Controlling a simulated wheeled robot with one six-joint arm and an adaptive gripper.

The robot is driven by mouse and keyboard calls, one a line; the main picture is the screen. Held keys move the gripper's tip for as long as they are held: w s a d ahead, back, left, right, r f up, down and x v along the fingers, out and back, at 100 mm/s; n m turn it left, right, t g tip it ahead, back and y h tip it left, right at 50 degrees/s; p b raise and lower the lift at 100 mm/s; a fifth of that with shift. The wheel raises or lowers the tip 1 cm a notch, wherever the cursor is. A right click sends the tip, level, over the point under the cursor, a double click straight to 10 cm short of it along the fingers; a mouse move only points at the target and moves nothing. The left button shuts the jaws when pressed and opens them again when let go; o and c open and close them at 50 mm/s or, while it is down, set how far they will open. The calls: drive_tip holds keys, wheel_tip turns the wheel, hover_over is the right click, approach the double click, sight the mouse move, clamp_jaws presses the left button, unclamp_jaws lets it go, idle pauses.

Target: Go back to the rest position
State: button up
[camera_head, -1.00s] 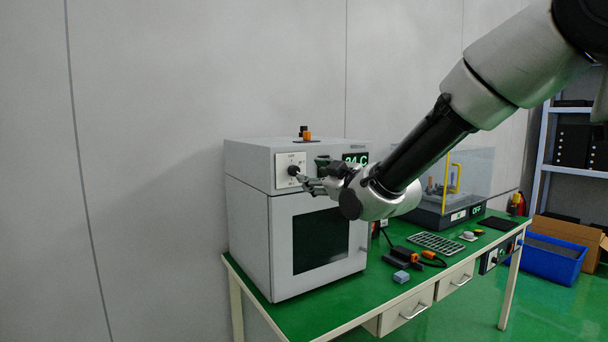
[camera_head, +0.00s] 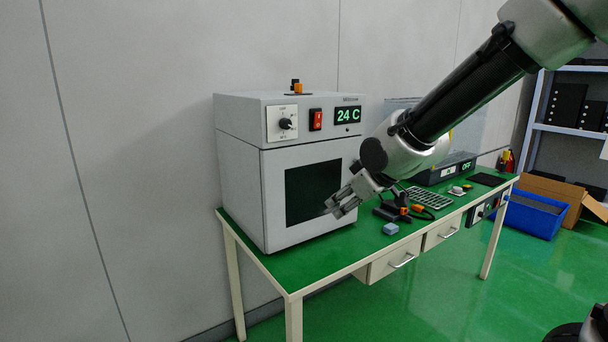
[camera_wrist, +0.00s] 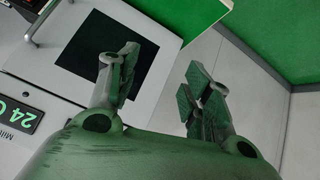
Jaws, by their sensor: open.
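My gripper (camera_head: 340,206) is open and empty in the head view, in front of the lower right part of the oven door. In the wrist view my gripper (camera_wrist: 160,88) shows its two fingers spread apart with nothing between them. The grey oven (camera_head: 238,178) stands on the green table (camera_head: 300,268). Its door is shut, with a dark window (camera_head: 305,192). Its front has a black knob (camera_head: 286,123), a red switch (camera_head: 316,120) and a display (camera_head: 347,115) reading 24 C. The oven door also shows in the wrist view (camera_wrist: 140,25).
On the table right of the oven lie a small blue-grey block (camera_head: 390,229), a black and orange tool (camera_head: 392,212), a grid tray (camera_head: 428,197) and a clear-covered machine (camera_head: 445,172). A blue bin (camera_head: 535,217) and shelves (camera_head: 570,130) stand at the right.

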drive_tip(key=s+d+r+m+g+h, duration=0.1)
drive_tip(key=s+d+m, duration=0.3)
drive_tip(key=s+d, duration=0.8)
drive_tip(key=s+d+r+m+g+h, duration=0.2)
drive_tip(key=s+d+m, duration=0.3)
drive_tip(key=s+d, duration=0.7)
drive_tip(key=shift+d+r+g+h, duration=0.35)
drive_tip(key=shift+d+h, duration=0.55)
drive_tip(key=shift+d, duration=0.2)
